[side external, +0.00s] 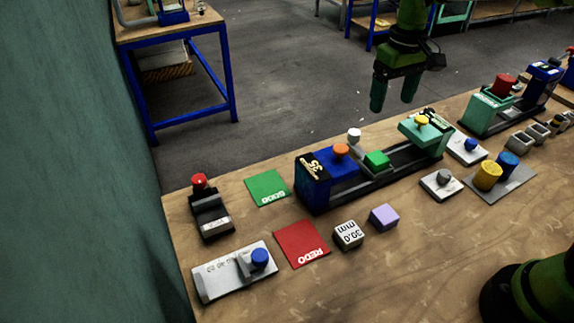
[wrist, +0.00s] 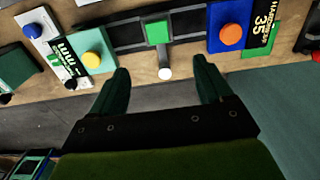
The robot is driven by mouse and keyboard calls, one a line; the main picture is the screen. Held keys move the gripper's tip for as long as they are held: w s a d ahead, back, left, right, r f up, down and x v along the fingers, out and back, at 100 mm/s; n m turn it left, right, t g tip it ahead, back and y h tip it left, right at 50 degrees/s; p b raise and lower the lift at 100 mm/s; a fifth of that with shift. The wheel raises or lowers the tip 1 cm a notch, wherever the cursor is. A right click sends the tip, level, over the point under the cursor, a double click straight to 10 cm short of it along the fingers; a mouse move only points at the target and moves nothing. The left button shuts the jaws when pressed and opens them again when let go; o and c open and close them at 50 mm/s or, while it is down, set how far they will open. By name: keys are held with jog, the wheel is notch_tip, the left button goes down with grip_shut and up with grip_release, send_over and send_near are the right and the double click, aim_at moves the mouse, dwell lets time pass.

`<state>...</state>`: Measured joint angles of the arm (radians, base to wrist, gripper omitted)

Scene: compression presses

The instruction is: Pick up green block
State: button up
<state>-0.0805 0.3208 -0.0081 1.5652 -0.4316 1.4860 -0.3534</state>
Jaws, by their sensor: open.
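The green block (side external: 377,159) sits in the press between the blue jaw (side external: 335,170) with an orange knob and the teal jaw (side external: 422,137) with a yellow knob. It also shows in the wrist view (wrist: 158,33) near the top middle, on the dark rail. My gripper (side external: 393,106) is open and empty, above and behind the press in the side view. In the wrist view its two fingers (wrist: 162,88) are spread apart and point toward the block, which lies beyond the fingertips.
A white-knobbed lever (side external: 354,135) stands beside the green block. A green GOOD mat (side external: 267,188), red REDO mat (side external: 301,243), purple block (side external: 384,217) and 30.0 mm block (side external: 348,235) lie on the wooden table. Another press (side external: 490,112) stands at the right.

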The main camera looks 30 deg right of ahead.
send_over(379, 158)
jog(key=f, duration=1.1)
jog(key=shift+a+f, duration=0.2)
jog(key=shift+a, duration=0.1)
jog(key=shift+d+f, duration=0.15)
jog(key=shift+f, duration=1.2)
jog(key=shift+d+f, duration=0.15)
jog(key=shift+f, duration=1.15)
jog(key=c, duration=1.1)
